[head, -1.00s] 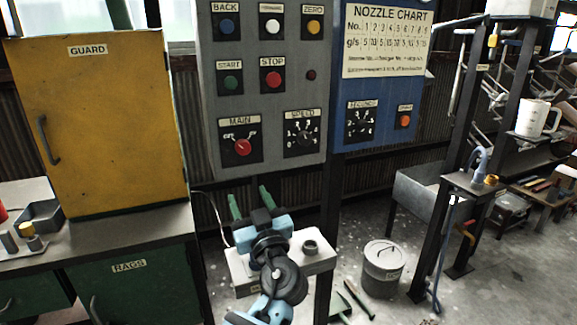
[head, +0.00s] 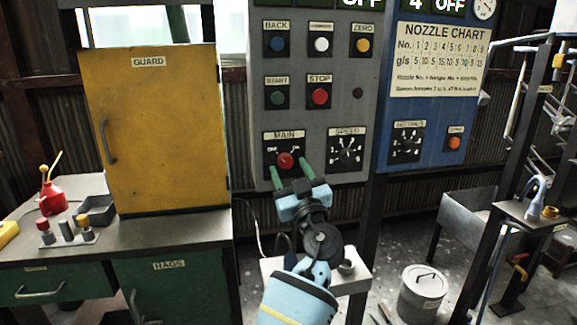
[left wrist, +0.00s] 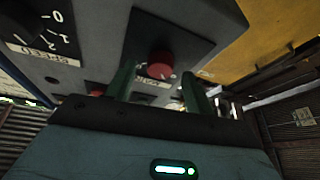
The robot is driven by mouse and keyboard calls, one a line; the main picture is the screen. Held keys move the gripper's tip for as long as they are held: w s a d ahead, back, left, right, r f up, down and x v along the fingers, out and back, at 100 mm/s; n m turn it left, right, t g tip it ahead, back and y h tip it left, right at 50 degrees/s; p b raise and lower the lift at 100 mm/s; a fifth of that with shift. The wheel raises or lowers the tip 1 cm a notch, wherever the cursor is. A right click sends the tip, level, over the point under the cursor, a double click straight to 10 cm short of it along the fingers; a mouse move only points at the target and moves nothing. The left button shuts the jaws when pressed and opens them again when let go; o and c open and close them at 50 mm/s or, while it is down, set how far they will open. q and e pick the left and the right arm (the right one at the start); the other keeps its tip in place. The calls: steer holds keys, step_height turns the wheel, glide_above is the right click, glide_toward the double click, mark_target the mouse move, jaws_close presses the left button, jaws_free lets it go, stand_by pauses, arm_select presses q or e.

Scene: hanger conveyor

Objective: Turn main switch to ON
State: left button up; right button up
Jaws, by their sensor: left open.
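The main switch (head: 285,160) is a round red knob on a black plate labelled MAIN, low on the grey control panel (head: 342,101). Which mark it points to is too small to tell. My left gripper (head: 291,172) is open, its two green fingers pointing up toward the panel just below the switch. In the left wrist view the red knob (left wrist: 161,64) shows ahead, between and beyond the two open fingers (left wrist: 158,92). The fingers do not visibly grip it; whether they touch it cannot be told. My right gripper is not in view.
The speed dial (head: 347,153) sits right of the switch, with the red STOP button (head: 320,96) above. A yellow guard cabinet (head: 155,130) stands left on a bench. A blue panel (head: 434,110) adjoins on the right. A lidded bin (head: 422,290) is on the floor.

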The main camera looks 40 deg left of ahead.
arm_select(q)
steer(key=shift+w+a+r, duration=0.15)
steer(key=shift+w+a, duration=0.15)
steer(key=shift+a, duration=0.15)
steer(key=c, duration=1)
steer(key=shift+o, duration=0.2)
